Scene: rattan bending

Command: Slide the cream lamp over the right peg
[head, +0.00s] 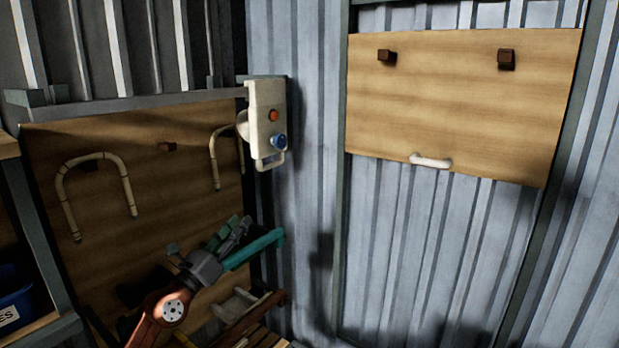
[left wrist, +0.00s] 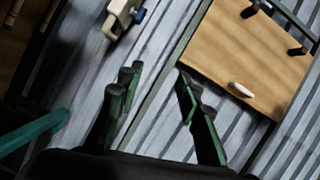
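The cream lamp (head: 264,105) appears to be the boxy cream body with an orange knob, a blue knob and a bottom loop. It hangs upright near the wall corner, at the end of a grey rail. It also shows at the top of the left wrist view (left wrist: 117,20). The right peg (head: 506,59) is a dark block on the upper right of a wooden board and is bare; the left wrist view shows it too (left wrist: 297,50). My left gripper (head: 236,232) is below the lamp, apart from it. Its fingers (left wrist: 157,90) are spread and empty. My right gripper is out of view.
The board (head: 450,115) carries a second dark peg (head: 386,56) and a white handle (head: 431,160). A brown panel (head: 150,220) at left holds bent rattan hoops (head: 95,160). A teal bar (head: 254,248) is near my left gripper. The corrugated wall below the board is clear.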

